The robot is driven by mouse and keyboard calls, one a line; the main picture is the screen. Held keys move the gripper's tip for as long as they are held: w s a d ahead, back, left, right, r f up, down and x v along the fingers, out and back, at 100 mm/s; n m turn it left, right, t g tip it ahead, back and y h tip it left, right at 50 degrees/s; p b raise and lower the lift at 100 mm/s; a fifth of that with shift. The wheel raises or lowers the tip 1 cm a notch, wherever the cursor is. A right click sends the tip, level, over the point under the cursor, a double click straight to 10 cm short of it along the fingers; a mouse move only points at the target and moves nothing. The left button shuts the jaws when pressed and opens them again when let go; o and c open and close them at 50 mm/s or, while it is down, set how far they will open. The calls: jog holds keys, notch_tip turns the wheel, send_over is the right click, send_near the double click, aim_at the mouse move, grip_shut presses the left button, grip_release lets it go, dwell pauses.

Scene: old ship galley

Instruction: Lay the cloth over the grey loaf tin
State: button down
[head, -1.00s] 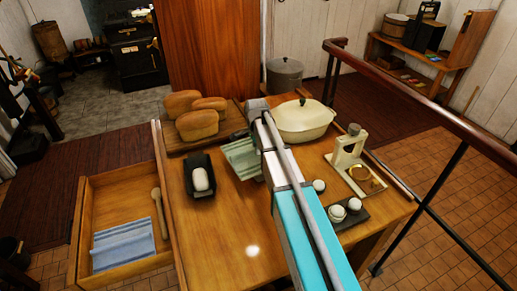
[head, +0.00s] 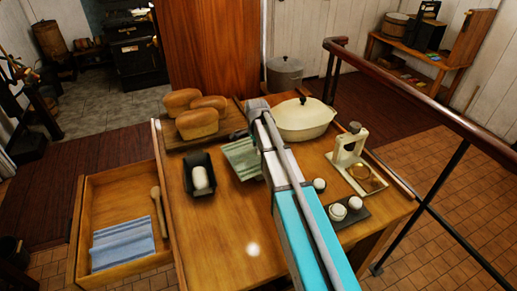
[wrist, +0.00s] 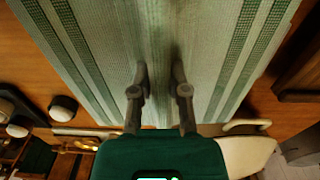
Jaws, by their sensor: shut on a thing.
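A pale green cloth with darker green stripes (wrist: 85,45) fills the top of the wrist view. It also shows in the head view (head: 240,157), left of my arm. My gripper (wrist: 159,72) is shut on a fold of this cloth. In the head view my arm hides the gripper and part of the cloth. A dark loaf tin (head: 208,190) with a pale lump of dough (head: 200,177) in it stands on the table, left of the cloth. The cloth is apart from the tin.
Several loaves (head: 197,123) lie on a board behind the tin. A cream lidded dish (head: 303,120) is at the back right. A stand (head: 349,150) and a dark tray with white cups or eggs (head: 350,217) are on the right. An open drawer (head: 105,188) holds a blue striped cloth (head: 122,243) and a wooden spoon (head: 159,212).

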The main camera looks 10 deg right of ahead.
jog(key=c, duration=0.5)
grip_release()
jog(key=shift+c, duration=0.2)
jog(key=shift+r, duration=0.15)
jog(key=shift+r+p, duration=3.9)
jog(key=shift+p, duration=0.15)
jog(key=s+d+n, duration=0.1)
jog(key=s+n, duration=1.3)
jog(key=s, duration=1)
jog(key=shift+f+n, duration=0.25)
jog(key=shift+n, duration=0.05)
